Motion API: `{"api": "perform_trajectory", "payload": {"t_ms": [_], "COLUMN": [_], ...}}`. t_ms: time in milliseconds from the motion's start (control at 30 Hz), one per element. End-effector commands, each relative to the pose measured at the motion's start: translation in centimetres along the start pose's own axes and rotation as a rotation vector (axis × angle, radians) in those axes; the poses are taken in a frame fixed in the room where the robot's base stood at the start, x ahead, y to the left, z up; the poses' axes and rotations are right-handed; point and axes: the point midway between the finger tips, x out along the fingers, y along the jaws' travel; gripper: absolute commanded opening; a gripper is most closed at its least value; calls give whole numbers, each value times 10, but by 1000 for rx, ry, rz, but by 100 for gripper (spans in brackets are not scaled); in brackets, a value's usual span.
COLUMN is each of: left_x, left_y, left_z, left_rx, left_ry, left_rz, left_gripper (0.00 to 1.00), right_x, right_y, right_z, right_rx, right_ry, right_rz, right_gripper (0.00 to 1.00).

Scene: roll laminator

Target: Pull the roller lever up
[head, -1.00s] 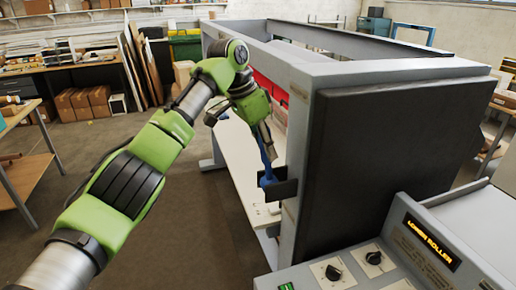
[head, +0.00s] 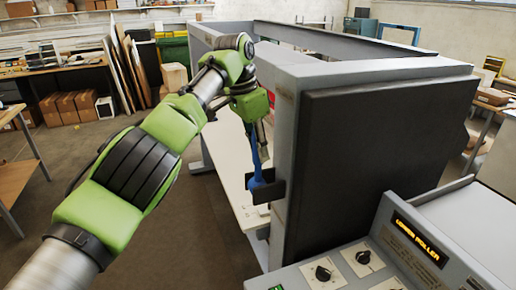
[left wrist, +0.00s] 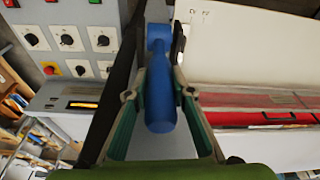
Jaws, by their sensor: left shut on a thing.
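The blue roller lever (head: 256,168) stands roughly upright at a dark bracket (head: 268,190) on the near end of the grey laminator. My left gripper (head: 262,150) reaches down to the lever from above. In the left wrist view the blue lever (left wrist: 160,95) lies between the two fingers, and the left gripper (left wrist: 162,45) is shut on it. My right gripper is in neither view.
The laminator's grey frame and dark end panel (head: 385,150) stand close to the right of the gripper. A control panel with knobs and a lit "LOWER ROLLER" display (head: 415,238) is at the lower right. The floor (head: 190,235) left of the machine is clear.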

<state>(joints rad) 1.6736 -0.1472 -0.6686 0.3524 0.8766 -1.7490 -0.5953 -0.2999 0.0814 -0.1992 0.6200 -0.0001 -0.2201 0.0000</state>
Motion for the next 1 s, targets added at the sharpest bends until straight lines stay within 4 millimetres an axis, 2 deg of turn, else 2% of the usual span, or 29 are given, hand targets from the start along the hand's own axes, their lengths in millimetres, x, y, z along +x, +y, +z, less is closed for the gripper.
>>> {"api": "perform_trajectory", "payload": {"t_ms": [167,200,233,1000], "left_x": [1,1,1,1], "left_y": [1,1,1,-1], "left_z": [0,0,0,2], "left_rx": [2,2,2,0], "left_ry": [-1,-1,-1,28], "left_rz": [0,0,0,5], "left_gripper": [0,33,39,39], "right_x": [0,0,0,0], "right_y": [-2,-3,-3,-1], "right_z": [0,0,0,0], "right_rx": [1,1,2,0], "right_ry": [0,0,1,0], "right_rz": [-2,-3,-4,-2], "right_gripper": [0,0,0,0]}}
